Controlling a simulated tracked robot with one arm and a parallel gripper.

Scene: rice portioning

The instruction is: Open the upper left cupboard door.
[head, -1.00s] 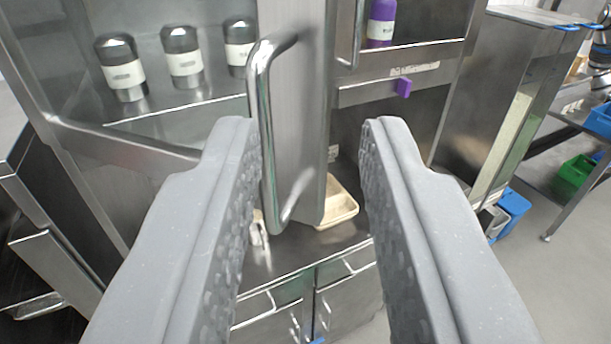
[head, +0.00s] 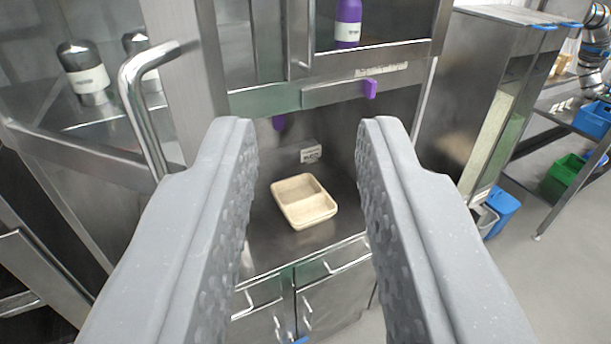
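The upper left cupboard door (head: 72,139) is a metal-framed glass door. It stands partly open, its free edge swung out towards me at the left. Its bar handle (head: 143,112) is left of my gripper's left finger, outside the gap between the fingers. The handle's lower end is hidden by that finger, and I cannot tell if they touch. My gripper (head: 310,125) is open and empty. Dark-capped bottles with white labels (head: 88,78) show on a shelf behind the door glass.
The right cupboard door (head: 345,88) has its own handle, with a purple bottle (head: 347,22) behind its glass. A beige two-part tray (head: 303,201) rests on the counter (head: 325,243). Open floor lies at the right.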

